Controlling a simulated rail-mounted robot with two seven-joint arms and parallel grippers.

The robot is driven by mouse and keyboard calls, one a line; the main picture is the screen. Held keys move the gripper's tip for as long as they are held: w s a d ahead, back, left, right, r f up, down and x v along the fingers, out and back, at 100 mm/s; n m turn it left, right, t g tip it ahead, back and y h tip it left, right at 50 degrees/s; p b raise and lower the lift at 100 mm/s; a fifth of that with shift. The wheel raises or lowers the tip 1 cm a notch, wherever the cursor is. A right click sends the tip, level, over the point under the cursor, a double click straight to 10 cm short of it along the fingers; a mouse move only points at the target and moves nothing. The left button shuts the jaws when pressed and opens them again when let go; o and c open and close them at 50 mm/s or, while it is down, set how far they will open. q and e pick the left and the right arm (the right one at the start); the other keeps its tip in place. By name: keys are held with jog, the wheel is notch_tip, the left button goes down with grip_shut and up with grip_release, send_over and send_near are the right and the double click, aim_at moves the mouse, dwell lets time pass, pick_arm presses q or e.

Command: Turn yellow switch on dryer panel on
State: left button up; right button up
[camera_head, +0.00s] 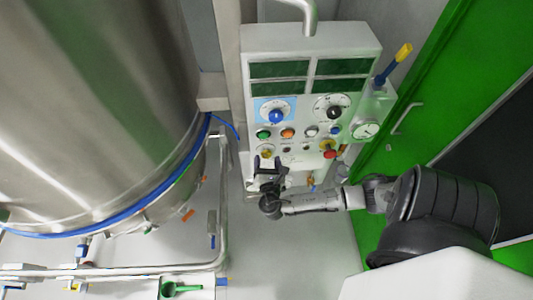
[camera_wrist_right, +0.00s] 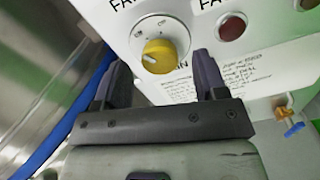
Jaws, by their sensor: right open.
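The dryer panel (camera_head: 312,68) is a white box with dark green displays, dials and coloured buttons. The yellow switch (camera_wrist_right: 160,55) is a round knob on a white dial plate at its lower left; it also shows in the head view (camera_head: 267,152). A pale mark shows on the knob's lower left in the wrist view. My right gripper (camera_head: 267,161) is open just below the knob. In the wrist view its two dark fingers (camera_wrist_right: 160,70) are on either side of the knob's lower part, apart from it, with nothing held. My left gripper is not in view.
A red button (camera_wrist_right: 232,27) sits right of the knob. A blue dial (camera_head: 276,115) and a red emergency knob (camera_head: 329,152) are on the same panel. A large steel vessel (camera_head: 95,100) with a blue hose stands left. A green door (camera_head: 415,90) is at the right.

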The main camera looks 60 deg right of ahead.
jog(key=shift+x, duration=1.2)
jog(key=shift+w+d, duration=0.15)
jog(key=shift+d, duration=0.05)
jog(key=c, duration=0.9)
jog(key=shift+c, duration=0.2)
